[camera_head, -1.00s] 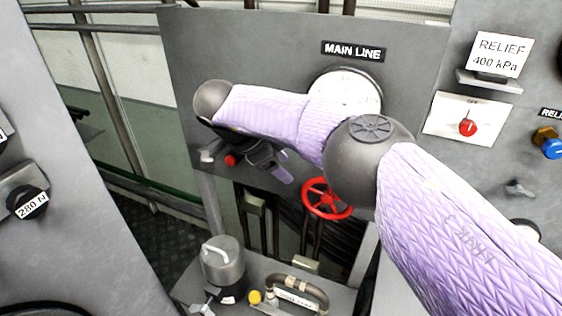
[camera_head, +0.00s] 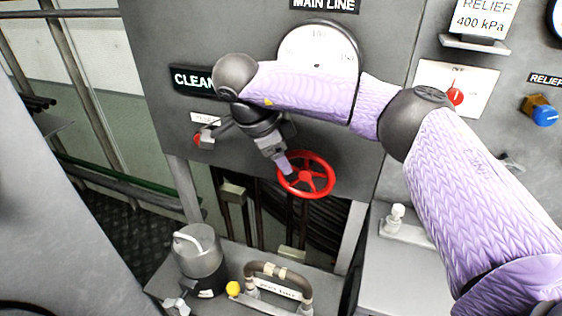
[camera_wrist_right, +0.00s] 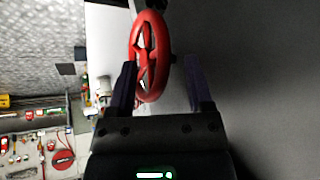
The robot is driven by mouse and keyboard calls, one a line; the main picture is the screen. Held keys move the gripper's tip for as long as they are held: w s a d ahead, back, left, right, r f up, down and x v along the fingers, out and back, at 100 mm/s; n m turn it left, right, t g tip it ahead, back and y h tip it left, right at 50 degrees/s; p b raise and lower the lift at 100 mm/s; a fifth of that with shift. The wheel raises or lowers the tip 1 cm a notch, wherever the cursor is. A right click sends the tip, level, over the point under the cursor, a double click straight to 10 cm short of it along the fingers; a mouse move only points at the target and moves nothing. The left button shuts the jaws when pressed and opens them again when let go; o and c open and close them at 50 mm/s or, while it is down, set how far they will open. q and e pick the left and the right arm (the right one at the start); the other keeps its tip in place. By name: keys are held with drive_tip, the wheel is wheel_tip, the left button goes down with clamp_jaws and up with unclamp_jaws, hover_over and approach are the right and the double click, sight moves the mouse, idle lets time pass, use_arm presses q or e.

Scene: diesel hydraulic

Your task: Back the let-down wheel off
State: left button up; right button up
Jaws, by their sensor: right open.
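A red spoked handwheel (camera_head: 306,175) stands out from the lower part of the grey panel, below the main line gauge. My right gripper (camera_head: 284,163) is at the wheel's left rim in the head view. In the right wrist view the wheel (camera_wrist_right: 149,55) shows edge-on beyond and partly between the two fingers of my right gripper (camera_wrist_right: 160,82), which are apart. I cannot tell whether the fingers touch the rim. My left gripper is in neither view.
The main line gauge (camera_head: 318,58) is partly behind my right arm. A red knob (camera_head: 199,139) sits left of my wrist. A grey canister (camera_head: 198,262) and a curved pipe handle (camera_head: 279,277) stand on the ledge below.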

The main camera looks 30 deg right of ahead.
drive_tip(key=shift+x, duration=1.15)
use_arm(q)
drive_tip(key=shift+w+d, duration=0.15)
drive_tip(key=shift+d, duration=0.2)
use_arm(e)
drive_tip(key=shift+f, duration=0.1)
clamp_jaws()
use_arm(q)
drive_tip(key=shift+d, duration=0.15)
